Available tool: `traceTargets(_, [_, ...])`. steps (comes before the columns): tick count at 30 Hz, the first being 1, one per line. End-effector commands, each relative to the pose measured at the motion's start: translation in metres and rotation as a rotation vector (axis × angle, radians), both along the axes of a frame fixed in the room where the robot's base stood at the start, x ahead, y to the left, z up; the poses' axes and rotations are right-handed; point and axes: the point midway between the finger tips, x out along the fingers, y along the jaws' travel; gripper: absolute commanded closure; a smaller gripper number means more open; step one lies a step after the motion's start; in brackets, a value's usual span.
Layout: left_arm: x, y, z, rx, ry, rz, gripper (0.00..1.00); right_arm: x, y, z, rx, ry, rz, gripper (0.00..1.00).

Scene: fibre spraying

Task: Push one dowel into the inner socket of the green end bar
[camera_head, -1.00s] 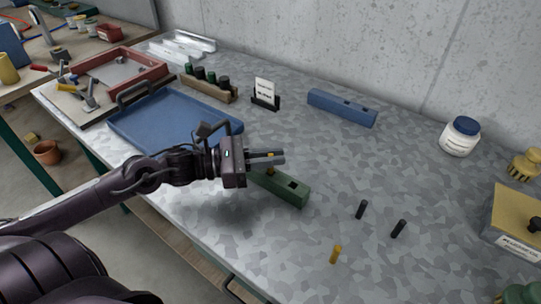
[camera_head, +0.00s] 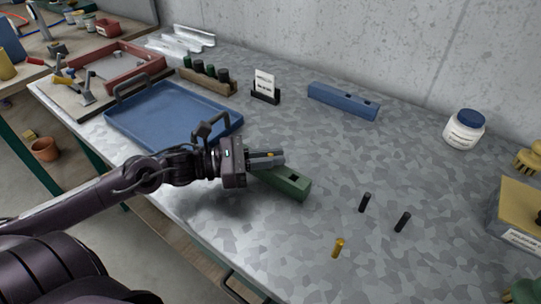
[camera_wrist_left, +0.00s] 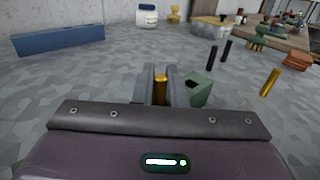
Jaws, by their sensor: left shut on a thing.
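The green end bar (camera_head: 290,186) lies on the grey-patterned table. One square socket shows open near its right end; its left part is hidden by my left gripper (camera_head: 268,157). That gripper is shut on a brass dowel (camera_wrist_left: 160,88), held upright between the fingers, low over the bar's left part. The dowel's lower end is hidden, so I cannot tell how deep it sits in a socket. The bar's end also shows in the wrist view (camera_wrist_left: 200,90). Another brass dowel (camera_head: 338,247) and two dark dowels (camera_head: 364,202) (camera_head: 402,221) stand to the right. My right gripper is out of view.
A blue bar (camera_head: 343,102) with two sockets lies at the back. A blue tray (camera_head: 150,118) is behind my left arm.

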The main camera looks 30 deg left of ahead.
Motion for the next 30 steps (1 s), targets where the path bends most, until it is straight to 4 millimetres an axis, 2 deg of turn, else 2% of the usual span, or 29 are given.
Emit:
traceTargets(3, [0.0, 0.0, -0.004, 0.0, 0.001, 0.0, 1.0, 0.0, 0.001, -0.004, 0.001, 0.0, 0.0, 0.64])
traceTargets(4, [0.0, 0.0, -0.003, 0.0, 0.001, 0.0, 0.85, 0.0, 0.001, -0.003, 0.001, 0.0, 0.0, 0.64])
traceTargets(9, [0.0, 0.0, -0.004, 0.0, 0.005, 0.0, 0.63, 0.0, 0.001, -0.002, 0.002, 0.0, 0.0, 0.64])
traceTargets(20, [-0.003, 0.002, -0.006, -0.001, 0.011, 0.0, 0.63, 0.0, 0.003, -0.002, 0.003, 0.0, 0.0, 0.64])
traceTargets(30, [-0.026, 0.034, -0.007, -0.001, 0.014, 0.005, 0.63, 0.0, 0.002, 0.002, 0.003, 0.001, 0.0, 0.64])
